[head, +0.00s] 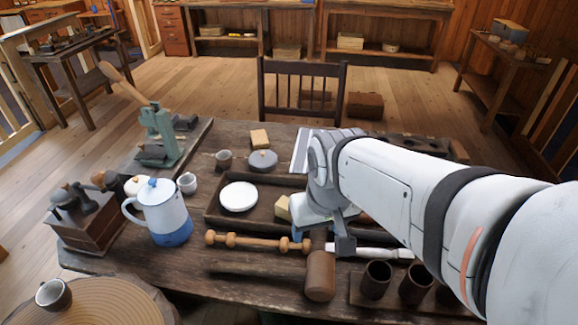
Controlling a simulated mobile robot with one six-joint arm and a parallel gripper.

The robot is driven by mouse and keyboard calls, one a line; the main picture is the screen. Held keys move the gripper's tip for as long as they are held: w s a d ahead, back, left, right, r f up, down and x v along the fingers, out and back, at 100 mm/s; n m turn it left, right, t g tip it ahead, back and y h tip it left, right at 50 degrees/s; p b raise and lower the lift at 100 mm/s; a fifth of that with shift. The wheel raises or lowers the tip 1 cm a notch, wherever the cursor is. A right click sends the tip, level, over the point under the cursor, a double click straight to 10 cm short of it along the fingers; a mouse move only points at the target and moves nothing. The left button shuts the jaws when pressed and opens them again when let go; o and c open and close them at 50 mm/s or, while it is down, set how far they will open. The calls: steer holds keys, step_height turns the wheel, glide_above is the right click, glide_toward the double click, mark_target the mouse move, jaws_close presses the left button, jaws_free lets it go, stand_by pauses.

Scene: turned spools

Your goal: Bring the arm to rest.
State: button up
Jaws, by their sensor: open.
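My white arm reaches in from the right over the wooden table (180,255). My gripper (321,238) points down above the middle of the table, at the front of a dark wooden tray (225,222). Its jaws are open, and I see nothing held between them. A turned wooden spool piece (258,242) lies just left of the gripper. A wooden mallet (320,276) lies just in front of it. My gripper and arm hide part of the tray and the table's right side. Whether the fingertips touch anything is not clear.
A white and blue pot (163,212), a grinder (85,220) and a green press (160,135) stand at the left. A white disc (238,196) lies in the tray. Dark cups (376,279) stand front right. A chair (302,90) is behind the table.

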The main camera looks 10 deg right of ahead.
steer(key=shift+s, duration=0.25)
steer(key=shift+r+p, duration=0.65)
steer(key=shift+r, duration=0.05)
stand_by(0.5)
